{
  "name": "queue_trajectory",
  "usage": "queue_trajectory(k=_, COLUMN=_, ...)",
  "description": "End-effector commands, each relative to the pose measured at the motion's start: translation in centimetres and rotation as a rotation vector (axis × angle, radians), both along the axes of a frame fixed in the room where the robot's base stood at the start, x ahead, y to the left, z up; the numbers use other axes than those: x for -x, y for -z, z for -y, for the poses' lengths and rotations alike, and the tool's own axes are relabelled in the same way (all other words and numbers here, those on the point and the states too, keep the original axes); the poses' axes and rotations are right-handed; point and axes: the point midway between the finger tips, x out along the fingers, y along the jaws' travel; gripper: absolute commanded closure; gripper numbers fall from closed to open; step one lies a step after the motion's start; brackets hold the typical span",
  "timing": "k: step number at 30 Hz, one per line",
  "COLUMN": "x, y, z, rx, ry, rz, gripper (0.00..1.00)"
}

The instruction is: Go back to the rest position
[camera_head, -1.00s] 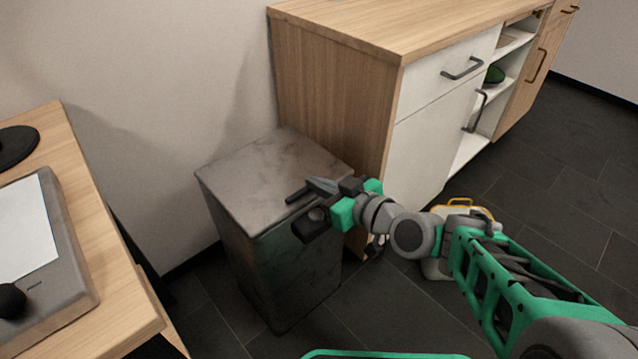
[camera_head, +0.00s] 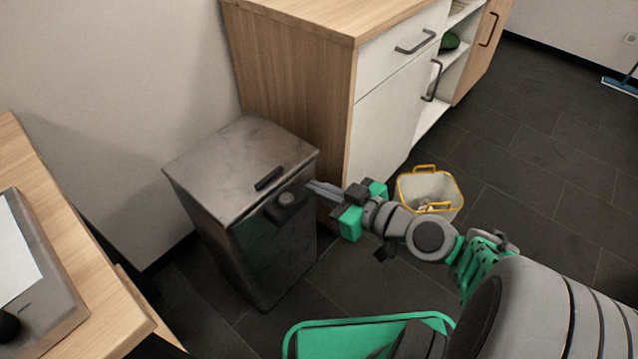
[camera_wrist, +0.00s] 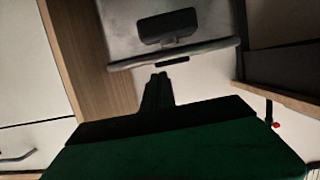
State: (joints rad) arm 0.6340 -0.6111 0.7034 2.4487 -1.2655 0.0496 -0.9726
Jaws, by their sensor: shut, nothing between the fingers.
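My gripper (camera_head: 326,192) is shut and empty. In the head view it points left, just right of the front top edge of a grey metal bin (camera_head: 235,165) with a closed lid. A dark handle (camera_head: 268,178) lies on the lid, and a dark latch block (camera_head: 287,203) sits at its front edge. In the wrist view the shut fingers (camera_wrist: 158,80) point up the picture towards the bin's edge (camera_wrist: 175,54) and the dark handle (camera_wrist: 168,26). A gap shows between fingertips and bin in the head view. My arm runs to the lower right.
A wooden cabinet (camera_head: 290,90) with white doors stands behind the gripper. A white basket with a yellow rim (camera_head: 430,188) is on the floor right of it. A wooden desk (camera_head: 95,270) with a grey device (camera_head: 40,285) is at left. Dark floor (camera_head: 540,140) is open at right.

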Motion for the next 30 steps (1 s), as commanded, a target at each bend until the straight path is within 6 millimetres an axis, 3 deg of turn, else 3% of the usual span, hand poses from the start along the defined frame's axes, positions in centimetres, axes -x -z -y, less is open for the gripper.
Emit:
queue_trajectory(k=5, x=0.2, y=-0.4, z=0.1, rx=0.005, ry=-0.002, rz=-0.003, gripper=1.00)
queue_trajectory(k=10, x=0.9, y=-4.7, z=0.1, rx=0.109, ry=-0.030, rz=-0.166, gripper=1.00)
queue_trajectory(k=14, x=1.8, y=-8.6, z=1.5, rx=0.232, ry=0.001, rz=-0.367, gripper=1.00)
queue_trajectory(k=20, x=3.0, y=-16.9, z=5.5, rx=0.383, ry=0.178, rz=-0.632, gripper=1.00)
queue_trajectory(k=27, x=4.5, y=-30.1, z=10.4, rx=0.438, ry=0.525, rz=-0.861, gripper=1.00)
queue_trajectory(k=30, x=5.2, y=-33.6, z=11.6, rx=0.423, ry=0.644, rz=-0.918, gripper=1.00)
